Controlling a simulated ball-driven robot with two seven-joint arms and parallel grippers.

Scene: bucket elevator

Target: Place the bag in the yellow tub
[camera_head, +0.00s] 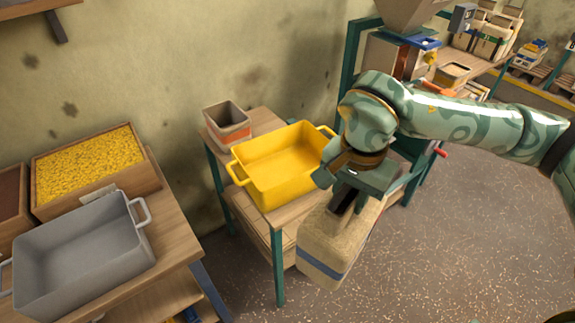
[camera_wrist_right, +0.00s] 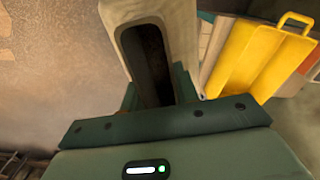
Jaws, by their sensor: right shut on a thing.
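The bag (camera_head: 339,240) is beige with a dark blue band near its lower end. It hangs tilted from my right gripper (camera_head: 352,192), which is shut on its top. The bag is just right of and in front of the table's edge, beside the yellow tub. The yellow tub (camera_head: 262,180) is empty, with two handles, and stands on a small wooden table. In the right wrist view, the bag (camera_wrist_right: 183,25) shows close up between my fingers, and the yellow tub (camera_wrist_right: 250,58) is at the upper right. My left gripper is not in view.
A small grey bin with an orange band (camera_head: 229,133) stands behind the tub. At left, a grey tub (camera_head: 82,262) and a crate of yellow grain (camera_head: 92,170) stand on another wooden table. A teal-framed machine (camera_head: 349,62) is behind my right arm. Open floor lies at right.

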